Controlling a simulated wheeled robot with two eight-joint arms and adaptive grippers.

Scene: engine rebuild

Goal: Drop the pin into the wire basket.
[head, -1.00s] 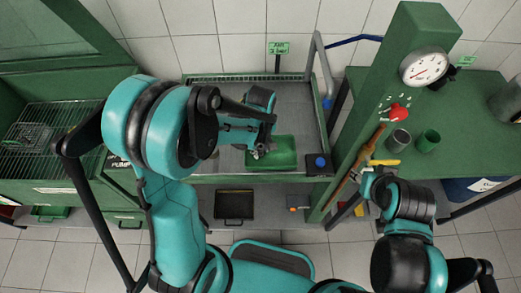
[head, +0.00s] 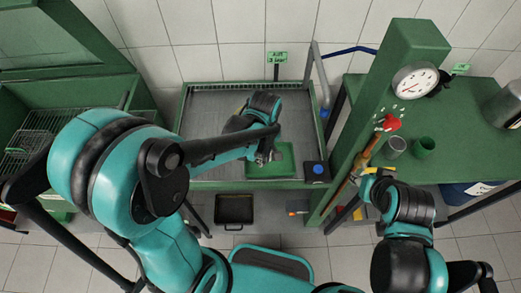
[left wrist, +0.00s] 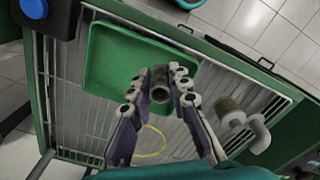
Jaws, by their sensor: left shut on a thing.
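The pin (left wrist: 160,78), a short dark grey hollow cylinder, is held between the fingertips of my left gripper (left wrist: 160,88) in the left wrist view. In the head view the left gripper (head: 266,157) is over the green tray, and I cannot make out the pin there. The wire basket (head: 17,152) appears at the far left on a wire rack in the green cabinet, partly hidden by my left arm. My right gripper (head: 368,174) is beside the green press post at right; its jaw state is unclear.
The green tray (head: 284,165) lies in a grey slatted basin with a green rim (head: 185,110). A green post (head: 397,65) with a gauge (head: 415,80) stands to the right. A black tray (head: 234,208) is below the basin.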

